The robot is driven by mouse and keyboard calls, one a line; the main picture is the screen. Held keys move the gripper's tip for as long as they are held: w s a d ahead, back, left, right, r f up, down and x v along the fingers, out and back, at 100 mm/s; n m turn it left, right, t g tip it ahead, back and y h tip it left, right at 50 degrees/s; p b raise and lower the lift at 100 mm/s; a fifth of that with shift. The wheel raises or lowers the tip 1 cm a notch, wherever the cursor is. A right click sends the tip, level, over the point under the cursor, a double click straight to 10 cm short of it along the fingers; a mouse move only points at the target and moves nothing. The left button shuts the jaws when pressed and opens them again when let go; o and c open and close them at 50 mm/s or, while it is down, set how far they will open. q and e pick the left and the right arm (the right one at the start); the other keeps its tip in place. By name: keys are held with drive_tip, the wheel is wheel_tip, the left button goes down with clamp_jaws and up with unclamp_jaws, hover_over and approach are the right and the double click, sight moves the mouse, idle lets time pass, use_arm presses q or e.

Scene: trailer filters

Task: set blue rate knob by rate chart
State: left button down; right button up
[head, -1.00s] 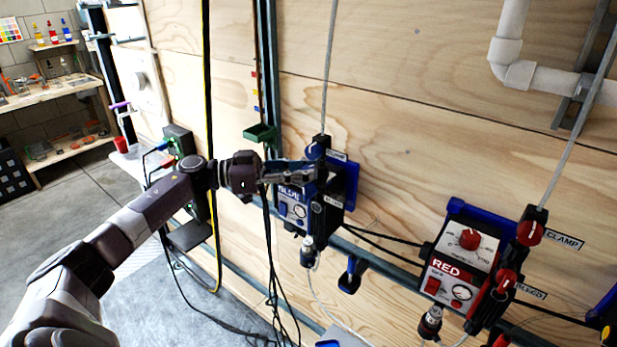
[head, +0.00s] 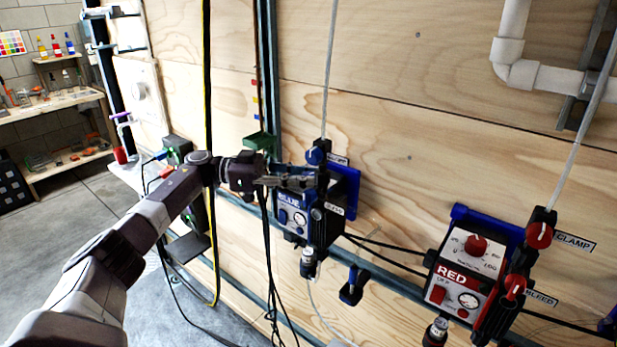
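The blue pump unit (head: 297,218), with a "BLUE" label and a small gauge, hangs on the plywood wall at centre. My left arm reaches in from the left. Its gripper (head: 318,183) lies across the upper face of the blue unit and hides the spot where the rate knob would be. Whether its fingers are closed on the knob is too small and covered to tell. A blue clamp knob (head: 316,156) shows just above the gripper. I cannot make out a rate chart. My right gripper is not in view.
The red pump unit (head: 462,272) hangs at the right, with its red dial knob (head: 475,245) showing. Thin grey tubes run up from both units. Black cables and a yellow-black line hang near my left arm. A green tray (head: 259,141) is above the gripper.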

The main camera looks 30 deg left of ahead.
use_arm(q)
drive_tip(key=shift+f, duration=0.1)
drive_tip(key=c, duration=1.7)
unclamp_jaws()
drive_tip(key=shift+o, duration=0.4)
drive_tip(key=shift+a, duration=0.1)
drive_tip(key=v, duration=1.1)
drive_tip(key=shift+s+a, duration=0.25)
drive_tip(key=shift+a, duration=0.05)
